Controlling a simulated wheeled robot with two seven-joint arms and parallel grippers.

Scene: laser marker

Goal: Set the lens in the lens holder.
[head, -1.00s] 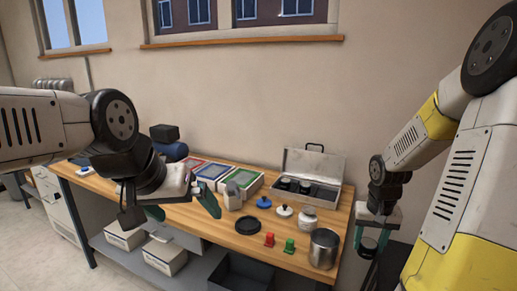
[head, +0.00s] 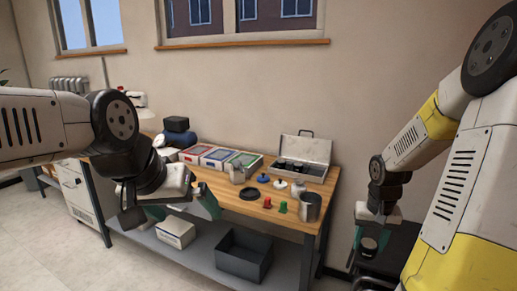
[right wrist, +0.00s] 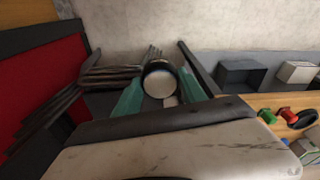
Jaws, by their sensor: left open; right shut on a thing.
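My right gripper (head: 370,232) is shut on a short dark cylinder with a pale round face, which I take for the lens (head: 369,244). In the right wrist view the lens (right wrist: 159,80) sits between the two teal fingers (right wrist: 163,98), its pale face towards the camera. The right gripper is off the right end of the bench, beside dark equipment. My left gripper (head: 180,208) is open and empty in front of the bench's left part. I cannot make out the lens holder for sure.
The wooden bench (head: 225,205) carries an open grey case (head: 306,150), a metal cup (head: 310,207), a black ring (head: 250,193), red and green pieces and several boxes. A dark bin (head: 244,256) stands on the shelf below. Dark equipment (head: 396,243) stands at the right.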

